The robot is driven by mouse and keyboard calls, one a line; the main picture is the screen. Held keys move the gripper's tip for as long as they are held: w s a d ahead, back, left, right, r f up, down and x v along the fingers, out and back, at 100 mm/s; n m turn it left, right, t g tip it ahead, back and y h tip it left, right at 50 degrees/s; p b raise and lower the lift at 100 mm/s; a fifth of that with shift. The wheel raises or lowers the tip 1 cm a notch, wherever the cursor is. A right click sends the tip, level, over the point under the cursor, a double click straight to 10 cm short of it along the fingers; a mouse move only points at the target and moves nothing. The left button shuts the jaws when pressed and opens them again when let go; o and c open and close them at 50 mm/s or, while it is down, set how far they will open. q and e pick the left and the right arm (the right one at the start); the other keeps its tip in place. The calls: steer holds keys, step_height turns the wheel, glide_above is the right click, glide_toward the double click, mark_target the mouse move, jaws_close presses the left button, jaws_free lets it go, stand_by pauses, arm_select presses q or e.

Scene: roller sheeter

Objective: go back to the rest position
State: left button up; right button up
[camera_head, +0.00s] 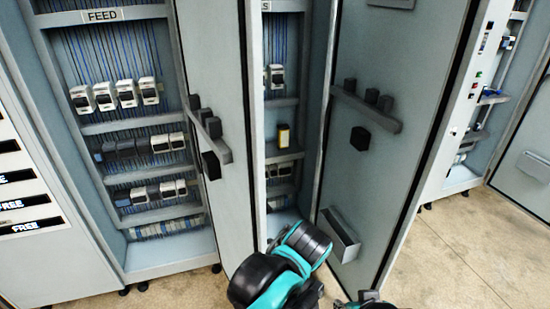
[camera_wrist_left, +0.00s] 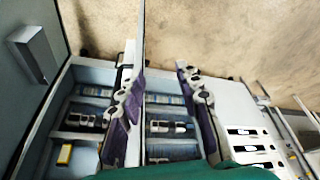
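My left gripper (camera_wrist_left: 158,75) shows in the left wrist view with its two purple and grey fingers spread apart and nothing held between them. The open cabinets and a thin door edge lie behind the fingers. In the head view a teal and black arm link of mine (camera_head: 280,268) is at the bottom middle, in front of the cabinet doors. No gripper fingers can be made out in the head view. My right gripper is not seen.
The FEED cabinet (camera_head: 102,16) stands open at the left. A second open cabinet holds a yellow-fronted module (camera_head: 283,136). Two open doors, the left door (camera_head: 222,90) and the right door (camera_head: 400,60), stick out close to my arm. Bare floor (camera_head: 470,250) lies at the lower right.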

arm_select(q)
steer(key=s+a+f+m+t+h, duration=0.1)
steer(key=a+m, duration=0.3)
steer(key=a, duration=0.4)
steer(key=s+a+f+m+t+h, duration=0.1)
steer(key=s+a+m+t, duration=0.1)
steer(key=a+m, duration=0.3)
steer(key=a+t, duration=0.1)
steer(key=a, duration=0.3)
steer(key=shift+s+f+t+h, duration=0.2)
steer(key=shift+s+t+h, duration=0.1)
steer(key=shift+s, duration=0.1)
